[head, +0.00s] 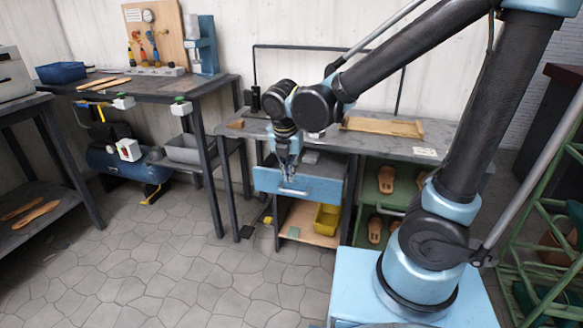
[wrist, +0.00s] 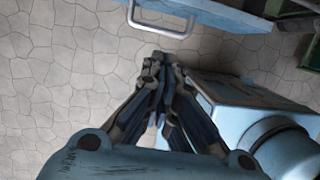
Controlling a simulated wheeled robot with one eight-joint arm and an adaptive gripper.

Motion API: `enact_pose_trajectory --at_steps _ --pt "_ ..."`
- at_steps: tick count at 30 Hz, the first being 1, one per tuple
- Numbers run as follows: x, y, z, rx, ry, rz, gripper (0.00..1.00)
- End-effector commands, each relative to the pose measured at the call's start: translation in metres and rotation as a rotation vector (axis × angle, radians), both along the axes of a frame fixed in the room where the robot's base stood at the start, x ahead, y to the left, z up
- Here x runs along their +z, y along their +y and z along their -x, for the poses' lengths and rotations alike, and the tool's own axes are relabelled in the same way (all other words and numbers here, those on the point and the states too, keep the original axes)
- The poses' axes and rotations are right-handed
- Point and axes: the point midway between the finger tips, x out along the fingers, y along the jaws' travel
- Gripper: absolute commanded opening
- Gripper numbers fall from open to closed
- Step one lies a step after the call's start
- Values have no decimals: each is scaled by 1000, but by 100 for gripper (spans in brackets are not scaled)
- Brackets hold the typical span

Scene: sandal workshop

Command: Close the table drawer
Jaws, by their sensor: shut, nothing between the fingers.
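The table drawer (head: 322,190) has a light blue front with a pale bar handle (head: 293,191). It stands pulled out from under the grey workbench top (head: 380,146), at the middle of the head view. In the wrist view the drawer front (wrist: 215,12) and its handle (wrist: 163,22) lie along the top edge. My gripper (head: 288,177) is shut and empty, pointing down at the drawer front in the head view. The gripper (wrist: 160,58) in the wrist view has its fingertips just short of the handle, with a gap in the picture. Contact cannot be told.
Below the drawer, a shelf holds a yellow bin (head: 327,219). Green shelves with sandals (head: 386,180) stand to its right. A wooden tray (head: 383,127) lies on the bench. A second workbench (head: 140,90) stands left. The tiled floor (head: 150,270) in front is clear.

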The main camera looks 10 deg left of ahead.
Motion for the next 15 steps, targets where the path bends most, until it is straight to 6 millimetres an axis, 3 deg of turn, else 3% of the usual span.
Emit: enact_pose_trajectory --at_steps 15 --pt "-61 -1 -15 -2 0 0 0"
